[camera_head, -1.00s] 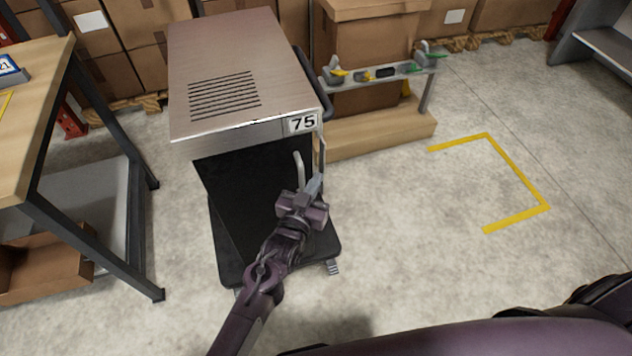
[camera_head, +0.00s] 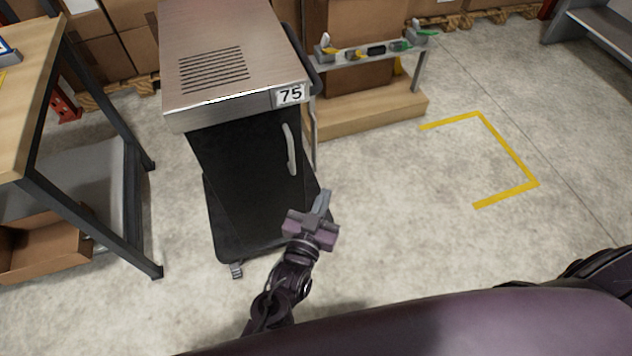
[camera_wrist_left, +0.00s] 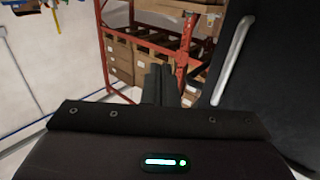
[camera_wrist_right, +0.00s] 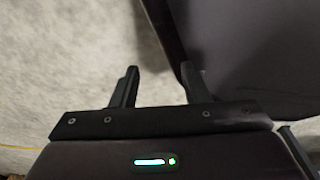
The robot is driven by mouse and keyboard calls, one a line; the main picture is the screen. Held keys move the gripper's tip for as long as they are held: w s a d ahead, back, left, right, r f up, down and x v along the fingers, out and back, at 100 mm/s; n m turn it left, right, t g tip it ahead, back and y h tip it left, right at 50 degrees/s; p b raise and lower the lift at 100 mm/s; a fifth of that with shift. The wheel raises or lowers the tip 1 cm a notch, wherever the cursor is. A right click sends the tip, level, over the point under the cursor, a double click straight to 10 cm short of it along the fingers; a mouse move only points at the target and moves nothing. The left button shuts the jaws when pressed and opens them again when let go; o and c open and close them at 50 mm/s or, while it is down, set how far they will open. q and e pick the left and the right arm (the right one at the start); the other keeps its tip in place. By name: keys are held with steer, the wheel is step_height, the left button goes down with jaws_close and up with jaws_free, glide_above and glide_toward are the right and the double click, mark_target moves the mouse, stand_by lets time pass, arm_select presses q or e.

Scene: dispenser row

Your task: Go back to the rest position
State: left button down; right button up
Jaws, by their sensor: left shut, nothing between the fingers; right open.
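My left gripper (camera_head: 323,203) is in the head view, in front of and a little to the right of the lower part of a dispenser cabinet (camera_head: 222,62) numbered 75. Its fingers are together and hold nothing; they also show shut in the left wrist view (camera_wrist_left: 159,84). A pale curved handle (camera_head: 291,150) is on the cabinet's black front, apart from the gripper. The handle also shows at the right of the left wrist view (camera_wrist_left: 234,60). My right gripper (camera_wrist_right: 158,82) is open and empty in the right wrist view; it is not seen in the head view.
A wooden-topped table (camera_head: 30,105) with dark legs stands at the left. A low rail with small coloured fittings (camera_head: 378,50) stands right of the cabinet. The floor with a yellow corner marking (camera_head: 508,150) is clear at the right. Cardboard boxes (camera_head: 105,40) stand behind.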

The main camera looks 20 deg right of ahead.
arm_select(q)
steer(key=s+a+f+g+y+p, duration=0.1)
steer(key=s+a+f+g+y, duration=0.15)
steer(key=a+f, duration=0.4)
steer(key=s+a+f+n+g+y+p, duration=0.15)
steer(key=s+a+f, duration=0.25)
steer(key=f, duration=0.6)
steer(key=s+a+f+g+y+p, duration=0.1)
steer(key=s+a+f+g, duration=0.2)
steer(key=a+f, duration=0.35)
steer(key=s+a+f+n+g+y+p, duration=0.1)
steer(key=s+a+f+g, duration=0.1)
steer(key=s+a+f, duration=0.2)
steer(key=s+a+f+n+g+y+p, duration=0.1)
steer(key=s+a+f+g+y, duration=0.1)
steer(key=s+a+f, duration=0.3)
steer(key=s+a+f+n+g+y, duration=0.1)
steer(key=s+a+f+g+y, duration=0.1)
steer(key=s+a, duration=0.6)
steer(key=s+f+g, duration=0.1)
steer(key=s+f, duration=0.1)
steer(key=s, duration=0.4)
steer(key=shift+s+a+f+p, duration=0.15)
steer(key=shift+s+a+p, duration=0.1)
steer(key=shift+a+p, duration=0.15)
arm_select(e)
steer(key=s+d+r, duration=0.1)
steer(key=s+r, duration=0.2)
steer(key=r, duration=0.2)
steer(key=shift+s, duration=0.4)
